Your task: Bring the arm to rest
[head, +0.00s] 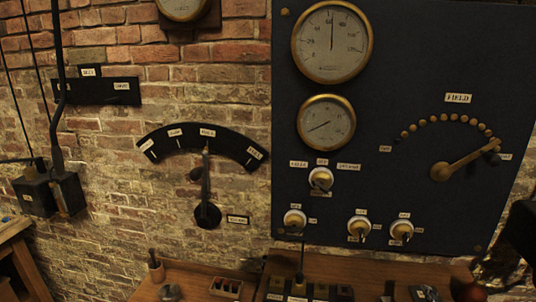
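A dark shape (512,245) comes in at the lower right edge, in front of the black panel (400,200). It looks like part of my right arm and gripper, but it is too dark and cut off to tell whether the fingers are open or shut. I see nothing clearly held in it. My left arm and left gripper are not in view.
The panel carries two round gauges, several knobs and a brass field lever (465,160). Left of it, a lever (206,185) stands upright on a labelled arc. Below, a wooden bench (195,275) holds a small rack (226,288) and other small items.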

